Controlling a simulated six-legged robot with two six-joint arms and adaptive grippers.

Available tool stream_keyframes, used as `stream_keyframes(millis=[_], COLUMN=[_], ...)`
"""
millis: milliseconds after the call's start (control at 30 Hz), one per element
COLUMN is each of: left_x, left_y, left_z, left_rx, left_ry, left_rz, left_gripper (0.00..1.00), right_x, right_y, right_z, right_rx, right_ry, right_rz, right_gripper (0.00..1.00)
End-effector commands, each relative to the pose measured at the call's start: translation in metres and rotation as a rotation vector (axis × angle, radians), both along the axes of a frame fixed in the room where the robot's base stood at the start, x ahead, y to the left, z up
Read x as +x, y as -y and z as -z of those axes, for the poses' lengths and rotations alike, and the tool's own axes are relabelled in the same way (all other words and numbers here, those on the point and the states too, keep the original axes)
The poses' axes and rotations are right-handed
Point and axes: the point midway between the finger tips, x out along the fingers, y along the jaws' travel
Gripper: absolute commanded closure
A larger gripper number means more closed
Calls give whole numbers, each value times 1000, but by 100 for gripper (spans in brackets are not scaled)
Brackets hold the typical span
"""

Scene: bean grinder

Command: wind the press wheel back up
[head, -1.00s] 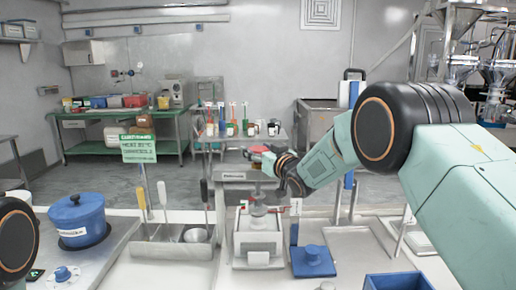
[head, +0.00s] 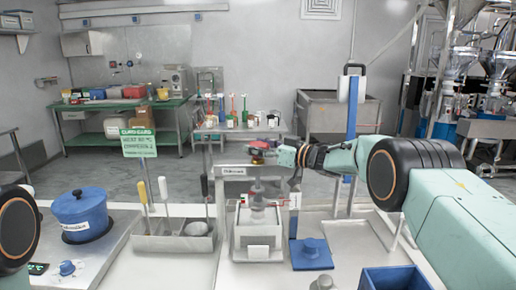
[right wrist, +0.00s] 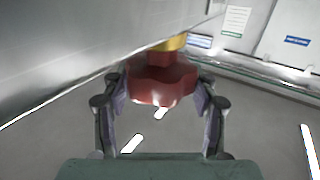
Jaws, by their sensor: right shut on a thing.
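The red press wheel (head: 262,145) sits at the top of the press, with a yellow part below it. The white press frame (head: 244,241) stands on the counter with a clear vessel (head: 257,215) inside. My right gripper (head: 272,153) reaches in from the right at wheel height. In the right wrist view, the red wheel (right wrist: 160,88) lies between both fingers of the right gripper (right wrist: 160,95), which is shut on it. The fingertips are partly hidden behind the wheel's lobes. Only a dark joint of my left arm shows at the left edge; its gripper is out of view.
A blue post (head: 351,130) stands behind my right arm.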

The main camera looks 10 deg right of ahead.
Motion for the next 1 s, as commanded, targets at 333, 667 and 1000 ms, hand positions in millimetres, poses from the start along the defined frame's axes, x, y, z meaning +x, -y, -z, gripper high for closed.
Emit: stream_keyframes(millis=[333,667,1000], left_x=[0,0,0], left_y=[0,0,0], left_z=[3,3,3], left_rx=[0,0,0], left_ry=[0,0,0], left_rz=[0,0,0], left_gripper=[60,60,60], right_x=[0,0,0], right_y=[-1,-1,-1], right_z=[1,1,0], right_rx=[-1,-2,-1], right_ry=[0,-1,0], right_rz=[-39,-42,-41], right_gripper=[72,72,19])
